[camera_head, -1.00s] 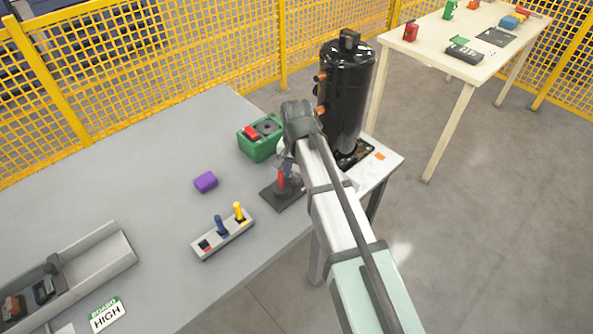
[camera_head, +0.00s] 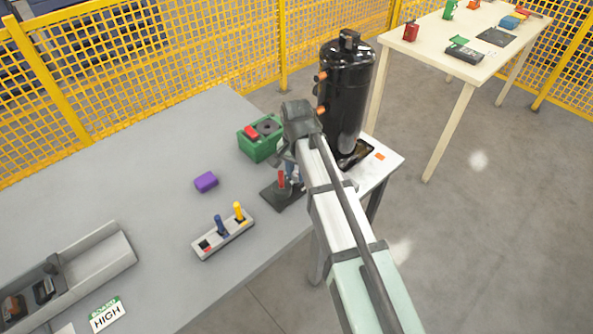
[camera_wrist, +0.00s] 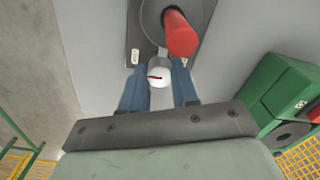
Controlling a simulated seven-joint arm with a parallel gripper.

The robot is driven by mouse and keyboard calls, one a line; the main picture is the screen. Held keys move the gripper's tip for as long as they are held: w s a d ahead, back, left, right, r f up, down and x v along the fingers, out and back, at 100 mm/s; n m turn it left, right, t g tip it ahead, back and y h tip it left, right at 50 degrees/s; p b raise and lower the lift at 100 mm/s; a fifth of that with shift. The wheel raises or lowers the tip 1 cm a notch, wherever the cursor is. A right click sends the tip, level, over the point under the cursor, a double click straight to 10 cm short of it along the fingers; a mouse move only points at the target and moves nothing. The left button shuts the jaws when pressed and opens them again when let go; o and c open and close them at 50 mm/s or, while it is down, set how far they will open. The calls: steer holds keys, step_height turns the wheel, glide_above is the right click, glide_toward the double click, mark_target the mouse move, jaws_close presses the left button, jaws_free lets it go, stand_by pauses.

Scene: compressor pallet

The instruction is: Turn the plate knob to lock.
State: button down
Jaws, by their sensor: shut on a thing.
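The dark plate (camera_head: 274,198) lies on the grey table near its right end, with an upright red handle (camera_head: 281,179) on it. In the wrist view the plate (camera_wrist: 135,28) bears the red handle (camera_wrist: 179,34) on a round disc. The plate knob (camera_wrist: 155,73) is a small pale cylinder with a red mark on its top, at the plate's edge. My gripper (camera_wrist: 158,84) has its blue fingers on either side of the knob, shut on it. In the head view my wrist and arm hide the knob.
A green box (camera_head: 257,148) with a red part stands just behind the plate. A tall black compressor (camera_head: 345,98) stands close behind my arm. A lever panel (camera_head: 222,238) and purple block (camera_head: 206,182) lie to the left. The table's front edge is close.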

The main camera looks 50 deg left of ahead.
mark_target(296, 173)
steer(key=c, duration=0.8)
jaws_free()
steer(key=shift+c, duration=0.2)
step_height(296, 173, up, 14)
steer(key=shift+f, duration=0.1)
stand_by(0.3)
